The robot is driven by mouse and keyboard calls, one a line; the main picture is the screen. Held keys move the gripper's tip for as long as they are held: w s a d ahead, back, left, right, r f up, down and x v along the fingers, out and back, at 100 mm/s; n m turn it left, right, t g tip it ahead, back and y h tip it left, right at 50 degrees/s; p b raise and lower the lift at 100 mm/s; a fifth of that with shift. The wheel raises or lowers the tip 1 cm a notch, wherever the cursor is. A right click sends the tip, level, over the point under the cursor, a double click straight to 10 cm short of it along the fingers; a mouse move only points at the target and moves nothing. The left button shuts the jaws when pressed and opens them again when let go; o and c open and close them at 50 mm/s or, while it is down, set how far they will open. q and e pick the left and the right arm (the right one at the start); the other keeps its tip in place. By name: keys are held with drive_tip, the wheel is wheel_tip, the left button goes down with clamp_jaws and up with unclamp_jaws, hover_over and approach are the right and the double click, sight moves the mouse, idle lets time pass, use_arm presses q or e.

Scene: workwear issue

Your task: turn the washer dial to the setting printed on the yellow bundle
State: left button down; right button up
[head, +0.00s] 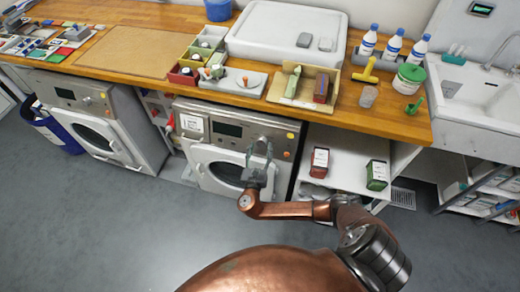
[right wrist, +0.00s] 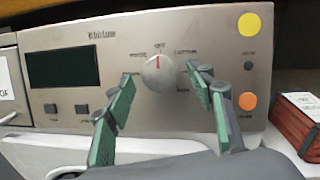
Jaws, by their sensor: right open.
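The washer (head: 205,165) in front of me has a grey control panel with a round silver dial (right wrist: 158,72). The dial's red mark points straight up, at the label that looks like OFF. Other small labels ring the dial; one at upper right looks like COTTON, the rest are hard to read. My right gripper (head: 260,150) is open in front of the panel. In the right wrist view its green-padded fingers (right wrist: 164,88) stand left and right of the dial, with gaps. I cannot make out a yellow bundle in either view. My left gripper is not in view.
A red bundle (head: 319,160) and a green bundle (head: 377,175) stand on the shelf right of the washer. A second washer (head: 95,120) is at left. The wooden counter (head: 130,50) above holds trays and bottles. The floor in front is clear.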

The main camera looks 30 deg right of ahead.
drive_tip(key=shift+c, duration=0.6)
drive_tip(key=c, duration=1)
drive_tip(key=shift+c, duration=0.2)
drive_tip(key=shift+m, duration=0.5)
drive_tip(key=m+h, duration=0.1)
drive_tip(key=m, duration=0.1)
drive_tip(key=m+g, duration=0.1)
drive_tip(key=m, duration=0.1)
drive_tip(key=shift+w+a+f+m+g+h, duration=0.1)
drive_tip(key=shift+w+a+m+g+h, duration=0.1)
drive_tip(key=shift+m+g+h, duration=0.15)
drive_tip(key=m, duration=0.2)
drive_tip(key=m+g+h, duration=0.1)
drive_tip(key=m, duration=0.2)
drive_tip(key=shift+w+a+g, duration=0.1)
drive_tip(key=shift+g, duration=0.15)
drive_tip(key=shift+m, duration=0.35)
drive_tip(key=o, duration=1.2)
drive_tip(key=shift+c, duration=0.2)
